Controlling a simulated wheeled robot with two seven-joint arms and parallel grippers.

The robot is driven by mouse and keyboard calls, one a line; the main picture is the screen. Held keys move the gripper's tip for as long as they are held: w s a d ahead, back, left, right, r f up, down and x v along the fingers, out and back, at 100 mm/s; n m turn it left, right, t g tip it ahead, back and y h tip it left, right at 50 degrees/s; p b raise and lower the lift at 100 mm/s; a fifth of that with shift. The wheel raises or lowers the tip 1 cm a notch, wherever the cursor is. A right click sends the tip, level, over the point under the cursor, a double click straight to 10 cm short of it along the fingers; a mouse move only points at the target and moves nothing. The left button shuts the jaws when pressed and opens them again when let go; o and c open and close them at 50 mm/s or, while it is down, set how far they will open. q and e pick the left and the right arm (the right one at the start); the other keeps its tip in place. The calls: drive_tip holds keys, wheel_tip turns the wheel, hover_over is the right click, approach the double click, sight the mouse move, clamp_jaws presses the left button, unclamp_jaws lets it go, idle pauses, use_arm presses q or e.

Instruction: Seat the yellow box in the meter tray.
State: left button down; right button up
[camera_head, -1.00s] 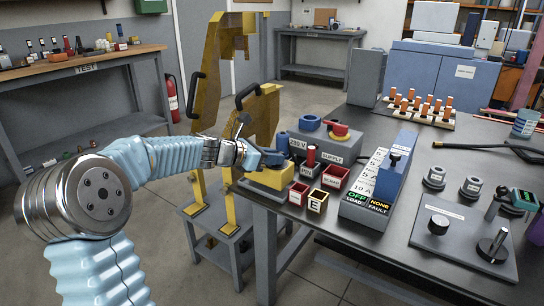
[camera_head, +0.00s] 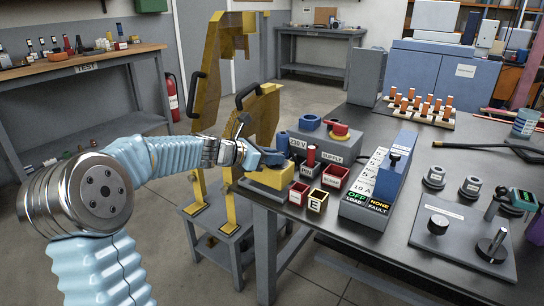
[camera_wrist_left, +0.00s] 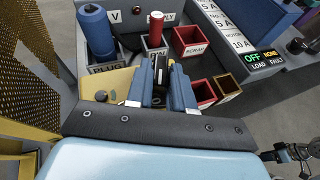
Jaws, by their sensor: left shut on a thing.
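A yellow box (camera_head: 270,178) stands at the near left corner of the dark workbench. In the left wrist view its pale yellow top (camera_wrist_left: 112,80) shows with a dark round knob. My left gripper (camera_head: 270,158) is low over it in the head view. In the left wrist view its two blue fingers (camera_wrist_left: 162,88) are close together on a narrow dark piece with yellowish edges. The fingers hide where that piece joins the box. I cannot pick out the meter tray with certainty.
A blue load unit (camera_head: 394,172) stands farther right. A yellow frame (camera_head: 228,85) rises behind my left arm.

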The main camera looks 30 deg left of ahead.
use_arm(q)
drive_tip(key=shift+f, duration=0.15)
drive_tip(key=shift+f+b, duration=0.95)
drive_tip(key=shift+b, duration=0.05)
drive_tip(key=c, duration=0.9)
unclamp_jaws()
drive_tip(key=v, duration=1.4)
